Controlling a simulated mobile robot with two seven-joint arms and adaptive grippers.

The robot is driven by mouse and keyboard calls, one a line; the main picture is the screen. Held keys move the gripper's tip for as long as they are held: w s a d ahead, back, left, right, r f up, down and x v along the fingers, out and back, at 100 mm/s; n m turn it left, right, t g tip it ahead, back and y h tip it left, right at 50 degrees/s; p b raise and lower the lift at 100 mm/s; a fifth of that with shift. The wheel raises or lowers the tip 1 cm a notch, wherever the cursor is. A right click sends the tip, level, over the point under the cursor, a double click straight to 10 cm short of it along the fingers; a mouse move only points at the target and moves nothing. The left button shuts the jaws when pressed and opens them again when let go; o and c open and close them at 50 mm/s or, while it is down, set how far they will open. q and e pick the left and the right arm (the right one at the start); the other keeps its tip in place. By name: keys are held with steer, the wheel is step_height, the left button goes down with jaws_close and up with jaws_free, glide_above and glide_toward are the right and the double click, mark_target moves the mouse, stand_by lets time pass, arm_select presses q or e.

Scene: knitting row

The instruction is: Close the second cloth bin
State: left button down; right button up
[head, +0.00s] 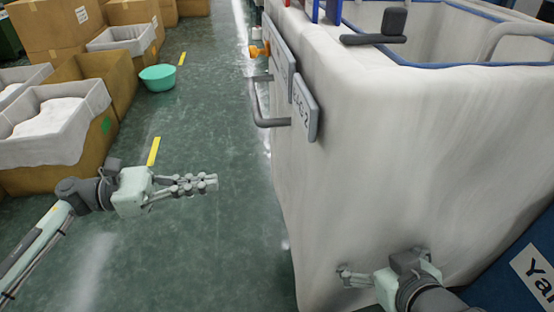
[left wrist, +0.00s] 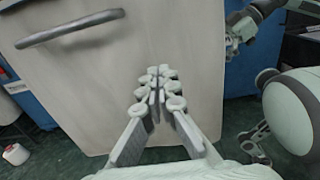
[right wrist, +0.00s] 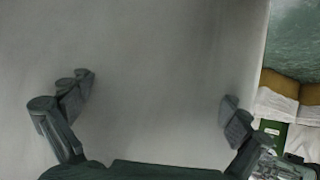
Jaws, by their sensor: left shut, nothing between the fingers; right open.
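The large off-white cloth bin (head: 400,140) with blue trim fills the right of the head view. Its left face carries a grey bar handle (head: 262,118) and a sign plate (head: 306,107) ending in "2". In the left wrist view, the bin face (left wrist: 190,50) and its handle (left wrist: 70,30) show beyond the fingers. My left gripper (head: 212,183) is shut and empty, left of the bin and apart from the handle. My right gripper (head: 343,275) is open, low by the bin's near side. Bin cloth (right wrist: 150,60) shows behind its fingers; contact is unclear.
Cardboard boxes with cloth-lined trays (head: 50,135) stand along the left. A teal tub (head: 157,78) sits on the green floor beyond. An orange part (head: 260,49) sticks out near the bin's far end. A blue panel (head: 510,270) stands at lower right.

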mark_target(294, 175)
arm_select(q)
steer(key=d, duration=0.4)
steer(key=w+d+p, duration=0.1)
steer(key=d, duration=0.3)
steer(key=d+p, duration=0.1)
steer(key=d, duration=0.3)
steer(key=shift+w+d+r, duration=0.1)
steer(key=shift+w+d, duration=0.2)
steer(key=shift+d, duration=0.5)
arm_select(e)
steer(key=s+d+f+g+h, duration=0.1)
steer(key=s+d+f+g, duration=0.1)
steer(key=s+d+g, duration=0.1)
steer(key=s+d+f+m+g+h, duration=0.1)
steer(key=s+d+f+g+h, duration=0.1)
steer(key=s+d, duration=0.3)
steer(key=shift+s+d+f+g, duration=0.15)
steer(key=shift+s+f+g, duration=0.5)
steer(key=shift+s, duration=0.3)
